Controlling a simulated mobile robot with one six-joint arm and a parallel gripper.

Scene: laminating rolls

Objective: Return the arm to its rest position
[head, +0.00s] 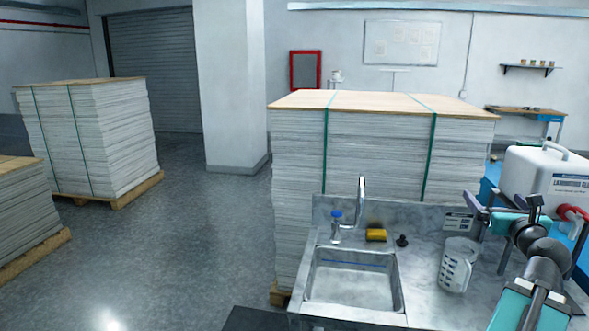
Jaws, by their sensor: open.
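My gripper (472,212) is at the right of the head view, raised over the right part of the steel sink counter (425,262). Its dark jaws point left, are apart, and I see nothing between them. My teal and dark grey arm runs from the lower right corner up to it. In the picture, the gripper is above and to the right of a clear measuring jug (457,266) standing on the counter. I cannot tell the exact height of the gripper above the counter.
The sink basin (352,284) is empty. Behind it are a tap (361,200), a blue-topped bottle (336,226), a yellow sponge (376,234) and a black plug (402,241). A white container (540,178) stands at right. Tall strapped stacks (380,150) stand behind.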

